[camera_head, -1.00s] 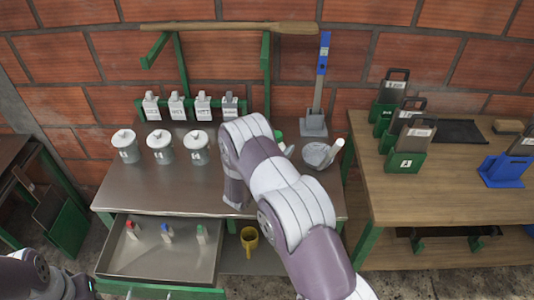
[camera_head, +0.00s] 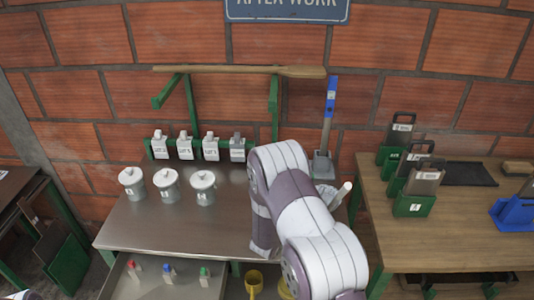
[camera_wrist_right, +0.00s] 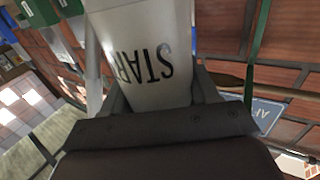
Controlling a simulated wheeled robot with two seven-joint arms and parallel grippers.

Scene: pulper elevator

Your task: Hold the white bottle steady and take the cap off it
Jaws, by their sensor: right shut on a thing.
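My right gripper (camera_wrist_right: 155,100) is shut on a white object lettered "START" (camera_wrist_right: 145,60), which appears to be the white bottle. The lettering is upside down in the right wrist view. The bottle's ends run out of that view or are hidden, and I see no cap. A pale bar (camera_wrist_right: 92,60) stands along the left of the bottle. In the head view my right arm hides its own gripper and the bottle. Only a sliver of what may be my left arm shows at the bottom left corner; my left gripper is out of view.
Three lidded white pots (camera_head: 168,187) stand on the metal table (camera_head: 190,235). An open drawer (camera_head: 120,285) holds small colour-topped bottles. A wooden table (camera_head: 450,235) stands right.

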